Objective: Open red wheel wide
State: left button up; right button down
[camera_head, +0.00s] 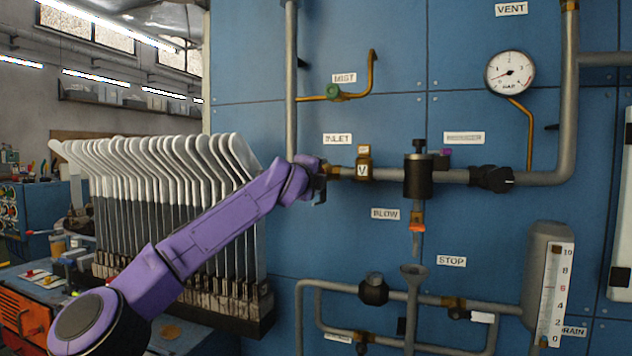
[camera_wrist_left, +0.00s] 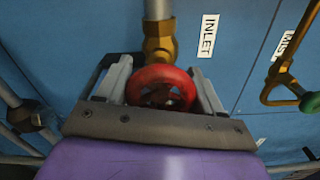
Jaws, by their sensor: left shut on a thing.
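The red wheel (camera_wrist_left: 160,84) shows in the left wrist view, in front of a brass valve body (camera_wrist_left: 158,45) on a grey pipe. My left gripper (camera_wrist_left: 160,88) has one finger on each side of the wheel and is shut on it. In the head view my purple left arm reaches in from the left, and my left gripper (camera_head: 318,182) is at the pipe below the INLET label (camera_head: 337,139). There the arm and gripper hide the red wheel. My right gripper is in neither view.
A green knob (camera_head: 333,91) sits on a brass pipe under the MIST label (camera_head: 344,78). A round gauge (camera_head: 510,73) is at the upper right. A rack of grey sock boards (camera_head: 160,200) stands behind my left arm. Other pipes run across the blue panel.

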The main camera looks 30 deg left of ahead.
pick_arm(q)
jog(key=shift+w+d+f, duration=0.1)
jog(key=shift+d+f, duration=0.1)
jog(key=shift+f, duration=0.05)
jog(key=o, duration=1)
jog(key=shift+s+a+r, duration=0.1)
jog(key=shift+s+r, duration=0.05)
jog(key=shift+s, duration=0.05)
jog(key=b+v, duration=0.1)
jog(key=v, duration=0.9)
